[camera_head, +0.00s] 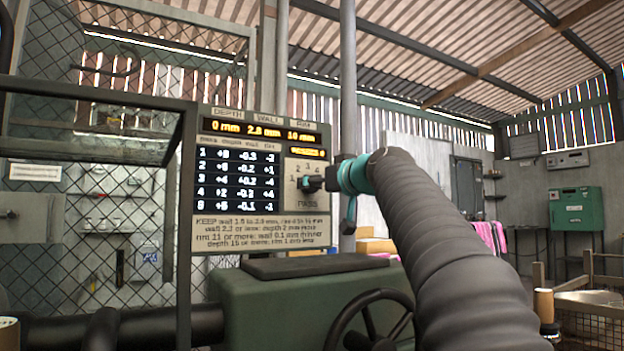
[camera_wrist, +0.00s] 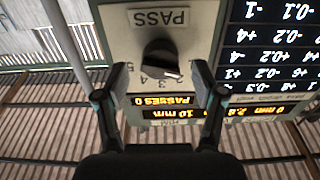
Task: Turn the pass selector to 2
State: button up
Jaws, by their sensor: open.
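The pass selector is a dark knob (camera_wrist: 160,55) on the pale panel (camera_wrist: 115,40), seen upside down in the wrist view.
The panel's display (camera_head: 262,130) reads depth 0 mm, wall 2.8 mm and rim 10 mm. The passes display (camera_wrist: 165,101) reads 0. A table of pass values (camera_head: 238,180) is left of the dial. A green machine body (camera_head: 260,300) and handwheel (camera_head: 372,322) are below; mesh guarding is at left.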

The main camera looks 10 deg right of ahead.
jog(key=shift+x, duration=0.8)
jog(key=shift+c, duration=0.2)
jog(key=c, duration=1.1)
jog(key=shift+a, duration=0.1)
jog(key=shift+m, duration=0.3)
jog(key=shift+m+p, duration=1.25)
jog(key=shift+m, duration=1.85)
